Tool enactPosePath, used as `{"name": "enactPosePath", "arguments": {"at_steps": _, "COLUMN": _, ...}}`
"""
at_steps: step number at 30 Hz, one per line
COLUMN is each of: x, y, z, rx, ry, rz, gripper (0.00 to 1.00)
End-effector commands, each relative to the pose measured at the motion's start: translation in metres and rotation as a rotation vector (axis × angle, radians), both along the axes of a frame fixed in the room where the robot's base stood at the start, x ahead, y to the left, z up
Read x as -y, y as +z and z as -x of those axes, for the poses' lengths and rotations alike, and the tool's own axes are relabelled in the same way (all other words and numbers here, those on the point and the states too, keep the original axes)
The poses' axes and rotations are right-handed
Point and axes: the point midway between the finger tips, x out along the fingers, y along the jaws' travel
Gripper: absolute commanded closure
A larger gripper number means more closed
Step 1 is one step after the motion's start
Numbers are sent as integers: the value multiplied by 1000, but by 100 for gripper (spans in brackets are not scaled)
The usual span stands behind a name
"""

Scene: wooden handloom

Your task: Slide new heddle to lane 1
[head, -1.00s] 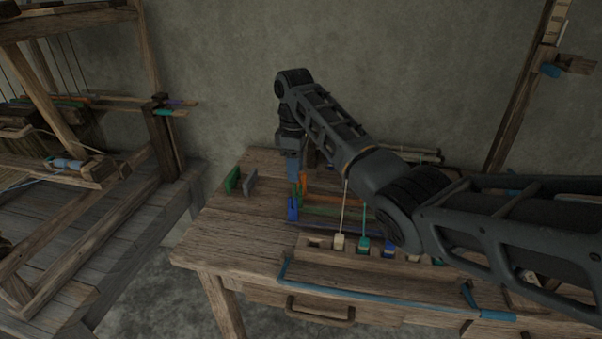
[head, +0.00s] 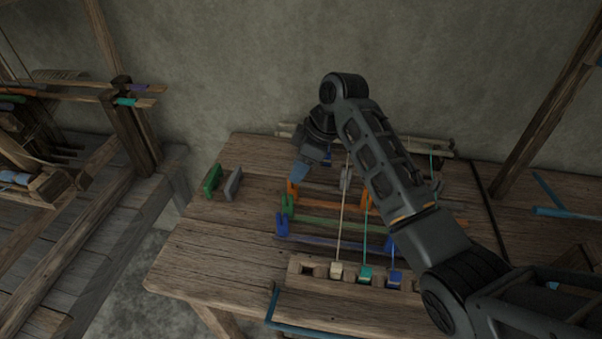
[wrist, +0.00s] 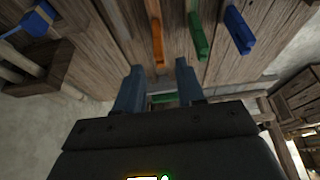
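My gripper (head: 299,172) hangs over the back of the wooden table, beside the left end of the orange bar (head: 328,202). In the wrist view, my two fingers (wrist: 158,82) are apart, with no held object visible. A green bar (head: 335,222) and a blue bar (head: 335,240) lie in front of the orange one. Cream (head: 341,215), teal (head: 367,230) and blue threads run across them to a slotted wooden block (head: 308,260). A small grey piece (head: 345,178) is by the cream thread. I cannot tell which piece is the new heddle; no lane markings are legible.
A green upright piece (head: 212,180) and a grey one (head: 234,184) stand on the table's left. A blue handle-like bar (head: 272,306) is at the front edge. A wooden loom frame (head: 128,130) stands left. The table's left front is clear.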

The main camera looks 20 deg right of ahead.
Motion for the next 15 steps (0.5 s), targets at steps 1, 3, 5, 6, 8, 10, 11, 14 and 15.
{"name": "enactPosePath", "arguments": {"at_steps": 1, "x": -2, "y": -7, "z": -1, "rx": -4, "ry": 0, "rz": 0, "gripper": 62}}
{"name": "enactPosePath", "arguments": {"at_steps": 3, "x": -6, "y": -18, "z": -3, "rx": -4, "ry": 0, "rz": 1, "gripper": 62}}
{"name": "enactPosePath", "arguments": {"at_steps": 5, "x": -9, "y": -26, "z": -6, "rx": -5, "ry": -1, "rz": 0, "gripper": 62}}
{"name": "enactPosePath", "arguments": {"at_steps": 6, "x": -10, "y": -32, "z": -7, "rx": -5, "ry": -1, "rz": 1, "gripper": 62}}
{"name": "enactPosePath", "arguments": {"at_steps": 8, "x": -13, "y": -40, "z": -9, "rx": -4, "ry": -1, "rz": 2, "gripper": 62}}
{"name": "enactPosePath", "arguments": {"at_steps": 10, "x": -16, "y": -48, "z": -11, "rx": -3, "ry": -1, "rz": 2, "gripper": 62}}
{"name": "enactPosePath", "arguments": {"at_steps": 11, "x": -17, "y": -51, "z": -12, "rx": -4, "ry": 0, "rz": 2, "gripper": 62}}
{"name": "enactPosePath", "arguments": {"at_steps": 14, "x": -19, "y": -58, "z": -14, "rx": -2, "ry": -1, "rz": 2, "gripper": 62}}
{"name": "enactPosePath", "arguments": {"at_steps": 15, "x": -19, "y": -60, "z": -14, "rx": -3, "ry": -1, "rz": 2, "gripper": 62}}
